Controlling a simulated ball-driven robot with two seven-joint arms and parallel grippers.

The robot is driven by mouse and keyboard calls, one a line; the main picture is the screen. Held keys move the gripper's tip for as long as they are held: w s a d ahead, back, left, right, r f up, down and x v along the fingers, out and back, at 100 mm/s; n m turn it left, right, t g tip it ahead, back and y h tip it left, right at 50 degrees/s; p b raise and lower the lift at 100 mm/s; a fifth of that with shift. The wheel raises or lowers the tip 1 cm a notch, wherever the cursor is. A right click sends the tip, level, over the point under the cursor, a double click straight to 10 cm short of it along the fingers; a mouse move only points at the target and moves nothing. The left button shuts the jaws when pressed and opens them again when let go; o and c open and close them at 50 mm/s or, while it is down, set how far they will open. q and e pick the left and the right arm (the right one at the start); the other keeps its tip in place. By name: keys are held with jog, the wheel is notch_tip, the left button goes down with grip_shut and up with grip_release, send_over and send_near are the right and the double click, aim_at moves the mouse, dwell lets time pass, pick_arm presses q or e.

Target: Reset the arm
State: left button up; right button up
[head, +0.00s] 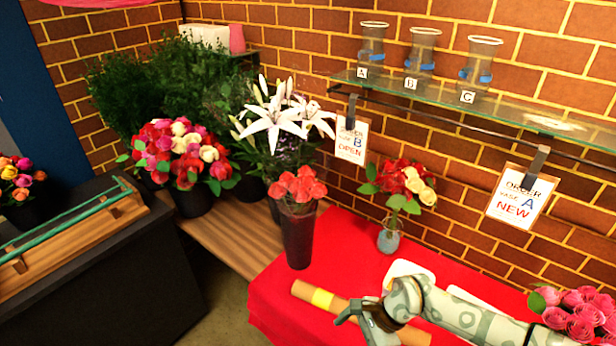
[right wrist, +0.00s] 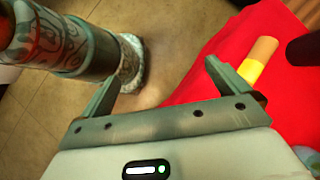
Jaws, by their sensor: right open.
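My right arm comes in from the right in the head view. Its gripper (head: 354,320) is low over the front of the red-covered table (head: 268,305), overlapping a brown roll with a yellow band (head: 320,298). In the right wrist view the right gripper (right wrist: 160,78) has its fingers spread with nothing between them. The roll (right wrist: 258,62) lies beside the right finger there, apart from it, on the red cloth (right wrist: 268,20). My left gripper is not in view.
A dark vase of coral flowers (head: 298,240) and a small vase of red and cream roses (head: 388,236) stand on the red table. Pink roses (head: 578,315) are at the right. Glass vases (head: 420,52) stand on a shelf above. A dark counter (head: 90,270) is at left.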

notch_tip(320, 180, down, 11)
jog(key=w+a+m+t+y+b, duration=0.2)
jog(key=m+t+y+b, duration=0.4)
jog(key=m, duration=1.5)
jog(key=s+d+f+m+t+h+b, duration=0.1)
jog(key=s+d+f+m+t+h, duration=0.2)
jog(key=f+m, duration=0.35)
jog(key=s+d+f+m+t+h, duration=0.1)
jog(key=s+d+f+m+h, duration=0.15)
jog(key=d+f+m, duration=0.45)
jog(key=s+d+f+m+g+h+b, duration=0.1)
jog(key=s+d+f+m+g+h, duration=0.15)
jog(key=s+f+m, duration=0.45)
jog(key=s+d+f+m+g+h+b, duration=0.1)
jog(key=s+d+f+m+h+b, duration=0.25)
jog(key=s, duration=0.55)
jog(key=s+f+m+g, duration=0.2)
jog(key=s+m, duration=0.2)
jog(key=s, duration=0.4)
jog(key=s+d+f+m+g, duration=0.1)
jog(key=s+f+m+g, duration=0.1)
jog(key=s, duration=0.6)
jog(key=f+m+h, duration=0.1)
jog(key=m, duration=0.1)
jog(key=shift+s+d+m+p, duration=0.25)
jog(key=shift+s+m+p, duration=0.05)
jog(key=shift+m+p, duration=0.1)
